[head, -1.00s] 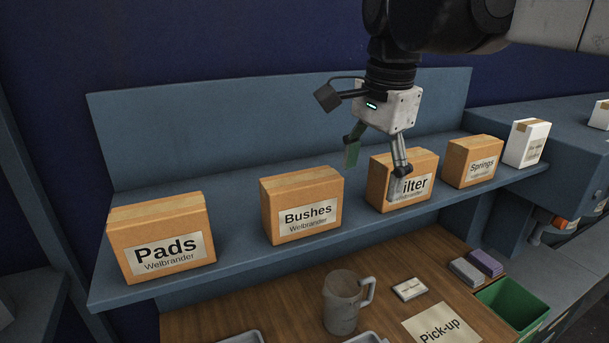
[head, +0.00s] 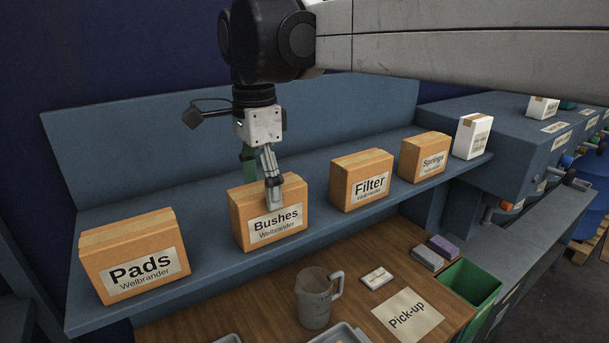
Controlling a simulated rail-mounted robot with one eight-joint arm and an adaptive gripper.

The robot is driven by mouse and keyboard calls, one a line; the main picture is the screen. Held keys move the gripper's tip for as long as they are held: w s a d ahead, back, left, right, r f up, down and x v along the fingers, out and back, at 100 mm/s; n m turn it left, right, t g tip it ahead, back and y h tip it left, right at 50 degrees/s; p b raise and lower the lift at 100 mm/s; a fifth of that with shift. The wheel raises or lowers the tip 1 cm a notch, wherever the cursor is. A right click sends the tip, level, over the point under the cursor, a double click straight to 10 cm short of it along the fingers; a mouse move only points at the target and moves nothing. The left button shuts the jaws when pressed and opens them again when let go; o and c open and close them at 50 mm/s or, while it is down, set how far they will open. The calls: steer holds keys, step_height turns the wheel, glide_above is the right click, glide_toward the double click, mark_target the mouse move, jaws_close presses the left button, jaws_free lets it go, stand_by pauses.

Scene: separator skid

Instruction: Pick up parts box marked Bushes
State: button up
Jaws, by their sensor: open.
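The parts box marked Bushes (head: 240,225) is a brown cardboard box with a white label, upright on the blue-grey shelf (head: 205,277). It stands between the Pads box (head: 130,240) and the Filter box (head: 345,177). My gripper (head: 261,190) is open and points down at the Bushes box. One finger shows in front of the box's upper front face, over the top of its label. The other finger, greenish, shows behind the box's top edge and is partly hidden. I cannot tell whether either finger touches the box.
The Springs box (head: 425,157) and a white carton (head: 472,137) stand further right on the shelf. The shelf is clear on both sides of the Bushes box.

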mark_target(269, 214)
steer(key=f, duration=0.2)
steer(key=d+f, duration=0.1)
steer(key=f, duration=0.1)
steer(key=shift+f+p, duration=0.35)
steer(key=shift+f, duration=0.6)
steer(key=shift+c, duration=0.2)
steer(key=c, duration=1.5)
steer(key=shift+r, duration=0.15)
